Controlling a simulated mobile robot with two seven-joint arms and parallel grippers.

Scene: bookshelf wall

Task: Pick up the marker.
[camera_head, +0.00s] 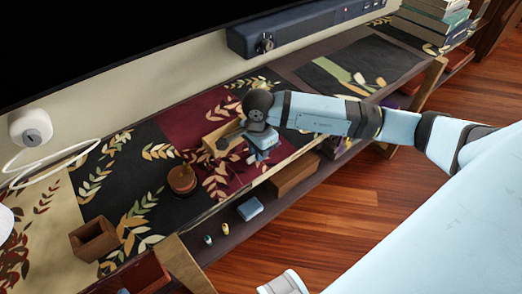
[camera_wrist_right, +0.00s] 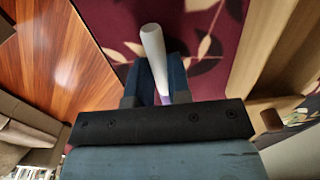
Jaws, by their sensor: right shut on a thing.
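The marker (camera_wrist_right: 153,45) is a slim white cylinder with a purple part at its lower end, seen in the right wrist view. My right gripper (camera_wrist_right: 157,75) has its two blue fingers on either side of it and is shut on it. The marker's white end sticks out past the fingertips. Behind it is the maroon, leaf-patterned shelf cover. In the head view my right gripper (camera_head: 262,154) is low over the maroon part of the shelf top, by its front edge.
A wooden box (camera_head: 220,137) is right beside my right gripper. A round brown pot (camera_head: 182,179) and an open wooden box (camera_head: 94,240) stand farther left. A dark soundbar (camera_head: 300,32) lies at the back. The lower shelf holds a blue box (camera_head: 250,208).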

